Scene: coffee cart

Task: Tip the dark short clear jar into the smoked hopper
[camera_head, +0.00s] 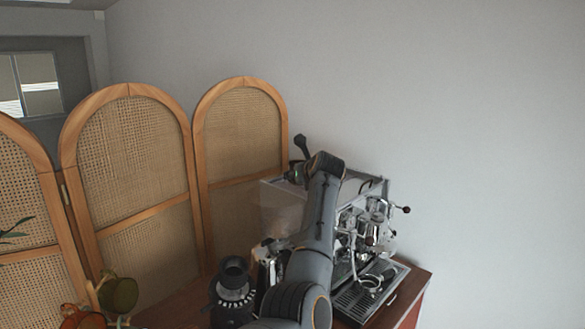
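The smoked hopper (235,269) is a dark cup shape on top of a black grinder, low and left of centre. I cannot make out the dark short clear jar. One of my grey arms rises from the bottom centre and bends at the top, in front of the espresso machine; I cannot tell which arm it is. A dark knobbed part shows behind its upper end, too unclear to name. No gripper shows clearly.
A chrome espresso machine (372,228) with a drip tray (366,296) stands on the reddish cart (411,296). A rattan folding screen (138,170) stands behind on the left. A green rounded object (118,293) and an orange one (80,318) are at lower left.

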